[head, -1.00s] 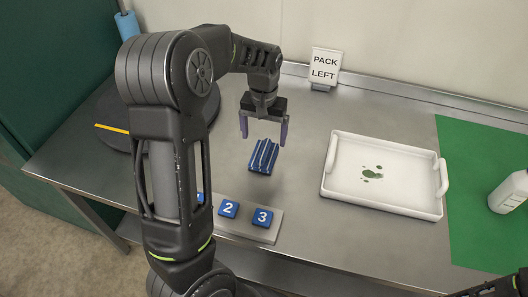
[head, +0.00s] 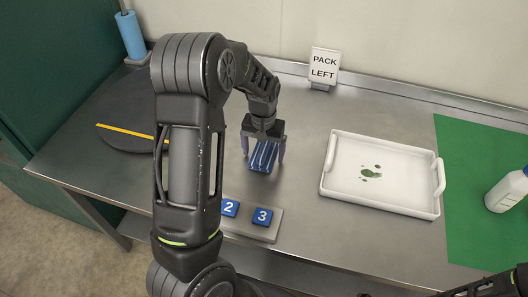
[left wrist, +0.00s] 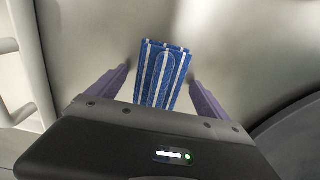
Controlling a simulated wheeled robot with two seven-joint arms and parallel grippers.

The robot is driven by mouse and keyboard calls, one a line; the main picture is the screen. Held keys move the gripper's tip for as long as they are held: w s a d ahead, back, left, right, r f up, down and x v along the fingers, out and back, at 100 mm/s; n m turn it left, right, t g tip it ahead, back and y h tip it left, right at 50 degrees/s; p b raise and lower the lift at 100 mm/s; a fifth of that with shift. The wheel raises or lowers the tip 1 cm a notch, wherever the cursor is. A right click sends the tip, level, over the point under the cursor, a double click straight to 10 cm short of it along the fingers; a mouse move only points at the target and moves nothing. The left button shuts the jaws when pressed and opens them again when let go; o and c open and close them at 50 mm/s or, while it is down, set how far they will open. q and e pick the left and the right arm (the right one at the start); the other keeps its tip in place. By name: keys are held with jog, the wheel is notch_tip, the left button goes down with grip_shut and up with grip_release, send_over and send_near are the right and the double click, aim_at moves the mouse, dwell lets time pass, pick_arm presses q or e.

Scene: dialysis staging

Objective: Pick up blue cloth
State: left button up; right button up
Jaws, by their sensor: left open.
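The blue cloth (head: 262,157) has white stripes and lies folded on the steel table, left of the white tray. My left gripper (head: 264,155) is open just above it, with its purple fingers on either side of the cloth. In the left wrist view the cloth (left wrist: 162,75) shows between the two spread fingertips (left wrist: 160,85), with gaps on both sides; its near end is hidden by the gripper body. Only part of my right arm shows at the bottom right of the head view; its jaws cannot be made out.
A white tray (head: 333,192) with a green stain stands right of the cloth. Blue tiles numbered 2 (head: 229,208) and 3 (head: 262,216) sit in front. A PACK LEFT sign (head: 323,67) stands behind. A white bottle (head: 508,190) stands on a green mat (head: 470,150); a dark disc (head: 125,110) lies left.

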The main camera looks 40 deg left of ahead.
aim_at(264, 150)
pick_arm(q)
jog(key=shift+f, duration=0.2)
jog(key=shift+c, duration=0.2)
jog(key=c, duration=1.4)
notch_tip(264, 150, up, 10)
jog(key=shift+r+b, duration=0.1)
jog(key=shift+b, duration=0.55)
